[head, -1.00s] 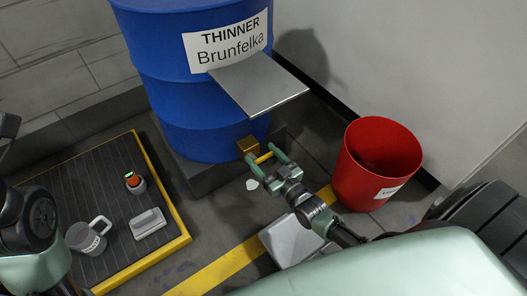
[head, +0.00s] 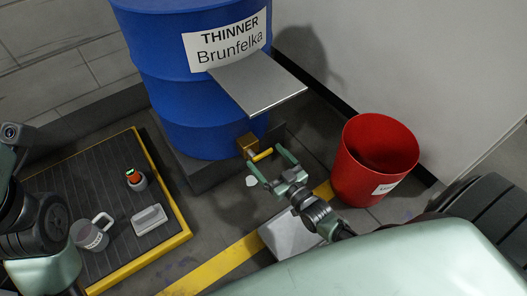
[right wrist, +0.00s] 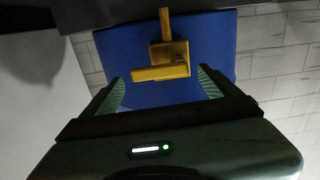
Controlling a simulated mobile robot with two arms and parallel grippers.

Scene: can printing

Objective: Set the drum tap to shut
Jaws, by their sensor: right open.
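The blue drum (head: 200,115) stands at the back with a brass tap (head: 247,143) low on its front right side. The tap's yellow handle (head: 263,155) sticks out sideways to the right in the head view. My right gripper (head: 268,163) is open just in front of the tap, with its fingers to either side of the handle and apart from it. In the right wrist view the yellow handle (right wrist: 160,73) lies crosswise between the open fingers, just beyond their tips. My left arm shows at the left edge; its gripper is not in view.
A grey metal shelf (head: 257,86) juts from the drum above the tap. A red bucket (head: 372,165) stands to the right of my right gripper. A yellow-edged mat (head: 98,185) at left holds a mug (head: 91,235), a small orange-topped item (head: 136,178) and a grey block (head: 148,219).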

